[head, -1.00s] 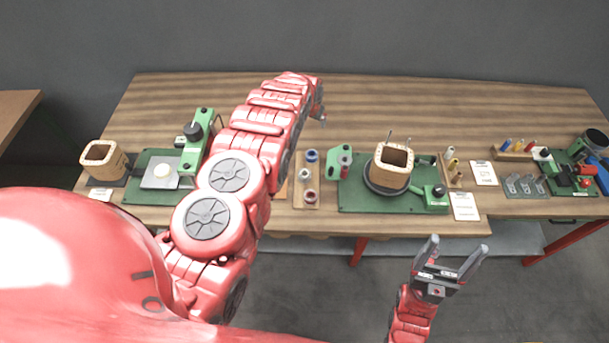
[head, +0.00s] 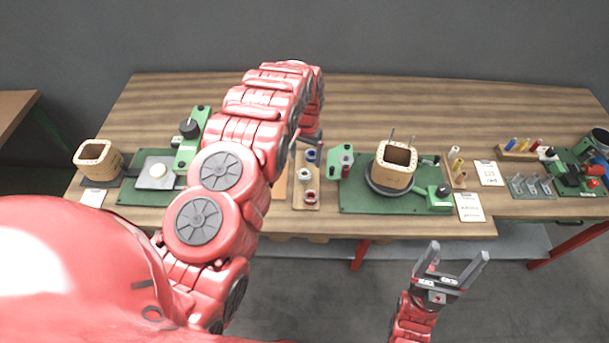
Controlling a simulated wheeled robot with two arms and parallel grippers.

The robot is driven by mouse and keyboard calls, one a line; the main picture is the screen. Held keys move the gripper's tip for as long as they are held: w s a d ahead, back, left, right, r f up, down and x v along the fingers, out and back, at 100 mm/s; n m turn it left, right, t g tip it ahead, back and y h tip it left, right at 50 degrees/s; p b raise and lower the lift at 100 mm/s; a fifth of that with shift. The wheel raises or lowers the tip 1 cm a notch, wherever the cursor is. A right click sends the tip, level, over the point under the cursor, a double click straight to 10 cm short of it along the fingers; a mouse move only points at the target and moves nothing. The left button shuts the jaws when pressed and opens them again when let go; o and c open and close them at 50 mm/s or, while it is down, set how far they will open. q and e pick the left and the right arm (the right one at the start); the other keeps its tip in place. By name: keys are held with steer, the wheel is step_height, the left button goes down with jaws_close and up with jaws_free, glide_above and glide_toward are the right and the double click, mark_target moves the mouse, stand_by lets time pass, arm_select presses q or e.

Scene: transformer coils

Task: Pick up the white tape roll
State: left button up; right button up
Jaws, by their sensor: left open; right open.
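The white tape roll (head: 304,174) lies on a small wooden board (head: 314,206) between a blue roll (head: 310,155) and a red roll (head: 310,196). My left gripper (head: 307,139) is open just behind the board, close to the blue roll and a little beyond the white roll. The red arm hides part of it, and I see nothing held in it. My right gripper (head: 460,252) is open and empty in front of the table, over the floor.
Right of the board stands a green fixture (head: 352,199) with a wooden coil former (head: 395,166). A green post (head: 340,160) rises close to the rolls. Another fixture (head: 138,193) lies left of my arm. The back of the table (head: 400,100) is clear.

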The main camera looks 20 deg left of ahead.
mark_target(304, 171)
arm_select(q)
steer(key=shift+f+p, duration=0.35)
steer(key=shift+f, duration=0.75)
steer(key=shift+s+f+p, duration=0.1)
steer(key=shift+f+p, duration=0.3)
steer(key=shift+p, duration=0.1)
step_height(304, 171, down, 2)
steer(key=shift+s+a+p, duration=0.1)
steer(key=shift+a+p, duration=0.05)
steer(key=shift+p, duration=0.45)
steer(key=shift+f+b, duration=0.6)
steer(key=shift+f, duration=0.65)
steer(key=shift+r, duration=0.1)
jaws_close()
